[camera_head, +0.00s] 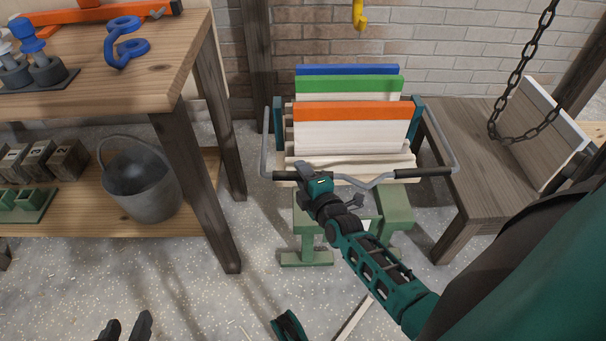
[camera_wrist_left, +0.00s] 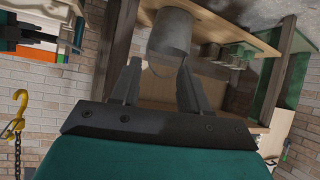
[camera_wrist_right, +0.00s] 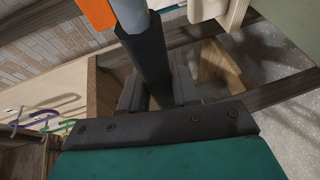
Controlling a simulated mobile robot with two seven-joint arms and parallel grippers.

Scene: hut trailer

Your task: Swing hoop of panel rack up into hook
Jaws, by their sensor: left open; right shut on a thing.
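The panel rack (camera_head: 350,161) holds upright blue, green and orange-topped panels. Its grey hoop (camera_head: 381,181) runs around the front, low, with a black grip on each side. The yellow hook (camera_head: 358,16) hangs above and behind the rack, apart from the hoop; it also shows in the left wrist view (camera_wrist_left: 17,112). My right gripper (camera_head: 291,174) is shut on the hoop's left black grip; the right wrist view shows this grip (camera_wrist_right: 148,55) between the fingers. My left gripper (camera_head: 125,331) is open and empty at the bottom left, away from the rack; its spread fingers show in its wrist view (camera_wrist_left: 157,92).
A wooden workbench (camera_head: 150,75) stands left of the rack, with a metal bucket (camera_head: 143,185) on its lower shelf. A wooden bench (camera_head: 470,150) and a hanging chain (camera_head: 518,75) are at right. Bare concrete floor lies between workbench and rack.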

